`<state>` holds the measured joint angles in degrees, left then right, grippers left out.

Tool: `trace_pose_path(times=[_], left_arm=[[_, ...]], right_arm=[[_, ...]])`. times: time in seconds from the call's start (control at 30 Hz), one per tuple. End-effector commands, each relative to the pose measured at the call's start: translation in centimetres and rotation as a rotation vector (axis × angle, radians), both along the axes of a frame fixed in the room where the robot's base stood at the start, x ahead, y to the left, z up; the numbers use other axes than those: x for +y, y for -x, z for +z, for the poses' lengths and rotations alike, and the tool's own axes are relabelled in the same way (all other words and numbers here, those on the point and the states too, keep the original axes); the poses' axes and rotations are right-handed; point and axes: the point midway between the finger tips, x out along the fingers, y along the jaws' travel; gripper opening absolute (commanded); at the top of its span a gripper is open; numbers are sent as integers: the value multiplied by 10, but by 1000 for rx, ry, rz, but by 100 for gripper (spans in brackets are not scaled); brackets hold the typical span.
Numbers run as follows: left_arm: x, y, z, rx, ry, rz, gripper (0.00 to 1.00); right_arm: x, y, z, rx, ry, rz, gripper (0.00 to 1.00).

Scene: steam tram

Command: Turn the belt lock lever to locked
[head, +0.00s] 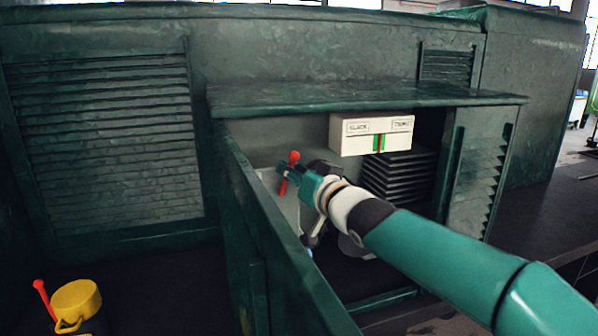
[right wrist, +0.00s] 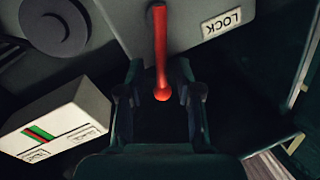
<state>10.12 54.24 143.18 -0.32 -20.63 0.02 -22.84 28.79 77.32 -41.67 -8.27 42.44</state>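The red belt lock lever (head: 290,172) stands on a pale plate inside the open compartment. In the right wrist view the lever (right wrist: 161,50) runs down from the top edge and ends in a round knob. A white label reading "LOCK" (right wrist: 221,21) sits on the plate to its right, upside down in that view. My right gripper (right wrist: 161,97) is open, with one finger on each side of the knob and a visible gap on both sides. In the head view the right gripper (head: 286,176) partly covers the lever. My left gripper is not in view.
A white box (head: 371,133) with "SLACK" and a second, less legible label and a red-green mark sits above right of the gripper. A green door panel (head: 270,230) stands in front at left. A yellow can (head: 76,303) with a red-tipped part stands lower left.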

Motion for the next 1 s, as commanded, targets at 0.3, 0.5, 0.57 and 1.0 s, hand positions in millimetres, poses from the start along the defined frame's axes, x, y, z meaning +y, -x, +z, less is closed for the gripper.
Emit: trace_pose_path(times=[0.3,0.5,0.57,1.0], left_arm=[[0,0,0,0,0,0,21],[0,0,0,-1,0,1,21],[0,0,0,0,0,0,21],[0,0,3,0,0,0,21]], right_arm=[[-1,0,0,0,0,-1,0],[-10,0,0,-1,3,-3,0],[-7,0,0,1,-1,-4,0],[-11,-3,-4,44,-127,-8,0]])
